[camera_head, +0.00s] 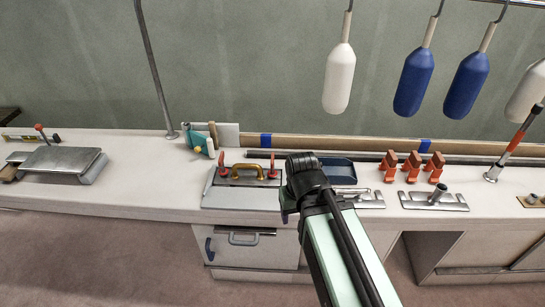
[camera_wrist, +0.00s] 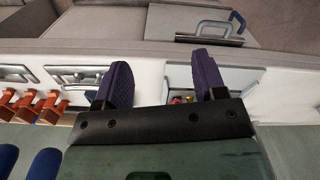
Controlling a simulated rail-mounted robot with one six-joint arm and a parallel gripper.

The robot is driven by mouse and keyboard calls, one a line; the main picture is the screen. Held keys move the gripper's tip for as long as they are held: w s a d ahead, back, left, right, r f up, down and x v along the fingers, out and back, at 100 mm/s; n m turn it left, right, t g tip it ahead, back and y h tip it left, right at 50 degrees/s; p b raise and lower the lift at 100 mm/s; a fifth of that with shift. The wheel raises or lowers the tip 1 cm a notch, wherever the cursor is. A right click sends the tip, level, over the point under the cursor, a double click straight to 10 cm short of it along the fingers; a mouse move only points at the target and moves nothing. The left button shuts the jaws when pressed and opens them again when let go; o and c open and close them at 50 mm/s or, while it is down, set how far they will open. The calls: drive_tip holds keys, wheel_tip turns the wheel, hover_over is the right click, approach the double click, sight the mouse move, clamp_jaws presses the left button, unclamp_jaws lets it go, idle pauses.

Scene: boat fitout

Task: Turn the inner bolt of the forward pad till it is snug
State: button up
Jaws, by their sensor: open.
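Grey metal plates lie along the white counter in the head view: one with an upright tube (camera_head: 433,199), and one (camera_head: 366,200) just right of my gripper. My gripper (camera_head: 288,208) is over the counter's front edge, right of the larger plate. In the wrist view its purple fingers (camera_wrist: 162,62) are spread, with nothing held between them.
Several orange clamps (camera_head: 413,167) and a dark blue tray (camera_head: 336,170) stand on the counter. A slanted post (camera_head: 514,145) is at the right. White and blue fenders (camera_head: 414,82) hang above. A metal box (camera_head: 60,160) is at far left. A cabinet handle (camera_head: 243,238) projects below.

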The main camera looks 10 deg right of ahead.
drive_tip(key=o, duration=0.6)
drive_tip(key=w+n, duration=0.1)
drive_tip(key=w, duration=0.5)
drive_tip(key=w+r+n, duration=0.1)
drive_tip(key=w, duration=0.6)
drive_tip(key=w+n+p, duration=0.1)
drive_tip(key=w, duration=0.5)
drive_tip(key=shift+w+r, duration=0.2)
drive_tip(key=n, duration=1.2)
approach(272, 157)
wheel_tip(272, 157, down, 11)
drive_tip(key=b, duration=1)
drive_tip(key=shift+d+r+b, duration=0.1)
drive_tip(key=shift+r+b, duration=0.05)
drive_tip(key=shift+b, duration=0.25)
drive_tip(key=shift+r, duration=0.15)
drive_tip(key=c, duration=0.9)
